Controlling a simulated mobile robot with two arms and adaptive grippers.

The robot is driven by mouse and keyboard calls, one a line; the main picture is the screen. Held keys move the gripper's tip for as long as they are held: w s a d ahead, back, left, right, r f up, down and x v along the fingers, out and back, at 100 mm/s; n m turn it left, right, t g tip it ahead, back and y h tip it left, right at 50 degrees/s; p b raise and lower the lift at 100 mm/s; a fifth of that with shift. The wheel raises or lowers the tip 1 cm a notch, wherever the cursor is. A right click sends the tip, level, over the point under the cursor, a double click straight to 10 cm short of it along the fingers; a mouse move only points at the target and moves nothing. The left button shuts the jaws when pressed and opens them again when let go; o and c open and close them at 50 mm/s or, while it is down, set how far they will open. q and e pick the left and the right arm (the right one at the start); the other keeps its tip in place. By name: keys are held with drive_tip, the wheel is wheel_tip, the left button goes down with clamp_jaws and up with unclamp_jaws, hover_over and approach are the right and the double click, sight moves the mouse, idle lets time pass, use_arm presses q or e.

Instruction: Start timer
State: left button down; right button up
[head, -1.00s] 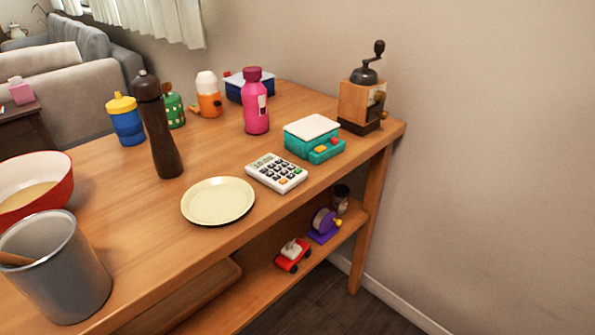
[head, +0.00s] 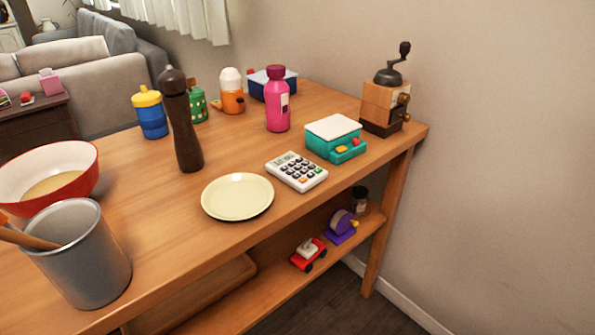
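A white keypad device with a small display (head: 296,171) lies on the wooden table near its front edge. It has dark keys and a few coloured ones, and looks like a timer or calculator. The digits on its display are too small to read. A teal device with a white top (head: 334,138) stands just behind and to the right of it, with a yellow and a red button on its front. Neither of my grippers shows in the head view.
A cream plate (head: 238,197) lies left of the keypad device. A pepper mill (head: 181,122), pink bottle (head: 277,100), coffee grinder (head: 386,98), red bowl (head: 78,190) and grey pot (head: 84,262) also stand on the table (head: 140,190). A toy car (head: 308,254) sits on the shelf below.

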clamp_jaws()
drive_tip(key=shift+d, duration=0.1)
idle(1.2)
